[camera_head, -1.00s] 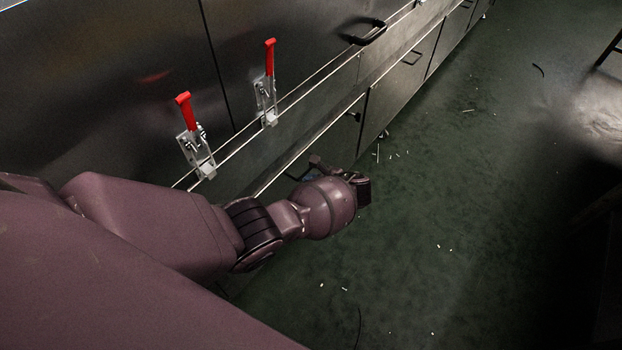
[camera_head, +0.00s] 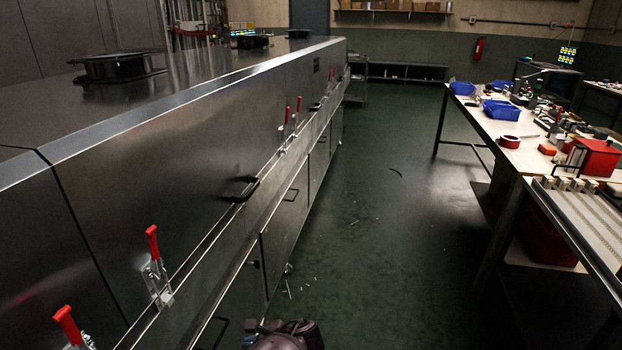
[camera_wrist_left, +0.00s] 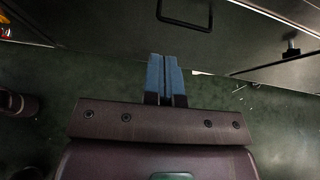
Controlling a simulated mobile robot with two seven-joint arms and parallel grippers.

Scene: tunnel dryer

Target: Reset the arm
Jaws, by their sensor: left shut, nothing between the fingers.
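My left gripper (camera_wrist_left: 164,60) shows in the left wrist view with its two blue fingers pressed together and nothing between them. It points toward the lower cabinet doors of the steel dryer, above the green floor. In the head view, only the maroon wrist part of my left arm shows at the bottom edge, beside the lower dryer doors; the fingers are not clear there. The long steel dryer (camera_head: 190,150) fills the left side, with red-handled toggle clamps (camera_head: 154,262) along its seam. My right gripper is not in view.
A black handle (camera_head: 243,190) sticks out from the dryer's side. A workbench (camera_head: 470,110) with blue bins (camera_head: 501,110) and a red box (camera_head: 598,158) stands at the right. Green floor (camera_head: 390,240) lies free between them, with small scraps on it.

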